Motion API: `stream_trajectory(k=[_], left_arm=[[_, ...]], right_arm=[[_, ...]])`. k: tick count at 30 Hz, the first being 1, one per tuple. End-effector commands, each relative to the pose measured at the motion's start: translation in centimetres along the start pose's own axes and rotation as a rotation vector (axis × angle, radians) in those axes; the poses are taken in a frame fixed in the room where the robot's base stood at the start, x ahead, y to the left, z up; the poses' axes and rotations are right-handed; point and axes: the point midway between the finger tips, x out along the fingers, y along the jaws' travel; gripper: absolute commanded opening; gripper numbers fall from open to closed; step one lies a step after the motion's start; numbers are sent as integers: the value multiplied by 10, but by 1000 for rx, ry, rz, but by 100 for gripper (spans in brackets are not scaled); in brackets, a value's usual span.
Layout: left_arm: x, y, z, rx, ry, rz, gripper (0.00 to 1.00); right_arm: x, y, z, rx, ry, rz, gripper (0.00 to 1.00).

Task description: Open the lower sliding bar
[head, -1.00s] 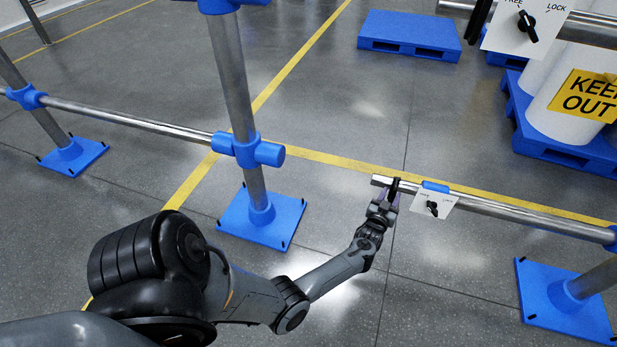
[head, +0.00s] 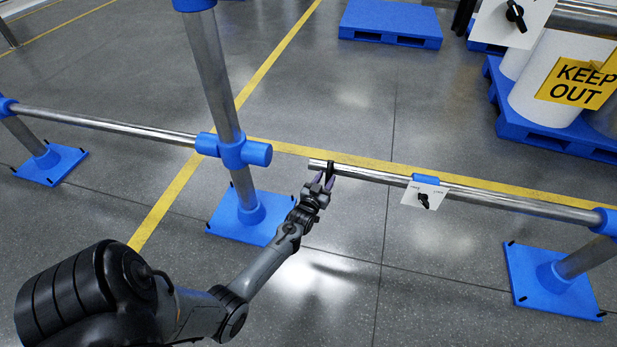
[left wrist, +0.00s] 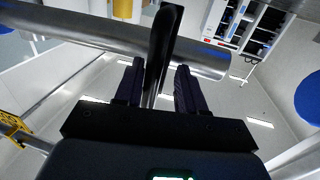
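The lower sliding bar (head: 375,177) is a silver tube running through a blue sleeve (head: 426,180), its free end pointing left, a short gap from the blue fitting (head: 258,153) on the post. A black handle (head: 331,169) stands out near the free end. My left gripper (head: 322,184) is at this handle. In the left wrist view the handle (left wrist: 163,45) lies between the spread fingers of my left gripper (left wrist: 157,88), close to the left one, with a gap to the right one. The bar (left wrist: 110,33) crosses beyond them. My right gripper is out of view.
A white plate with a black knob (head: 423,200) hangs under the sleeve. Blue post bases (head: 240,225) stand left and right. An upper plate (head: 515,18), blue pallets (head: 390,25) and a KEEP OUT sign (head: 582,82) lie behind. The floor in front is clear.

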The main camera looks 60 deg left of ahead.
Motion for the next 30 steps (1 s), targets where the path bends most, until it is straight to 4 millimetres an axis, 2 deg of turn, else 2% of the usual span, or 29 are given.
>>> stream_trajectory(k=[6, 12, 30], left_arm=[[-6, -29, 0, 3, 0, -1, 38], [-8, -41, 0, 1, 0, -1, 38], [-13, -44, -1, 1, -1, -1, 38]], right_arm=[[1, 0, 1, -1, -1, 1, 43], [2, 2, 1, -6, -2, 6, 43], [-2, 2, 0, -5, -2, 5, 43]])
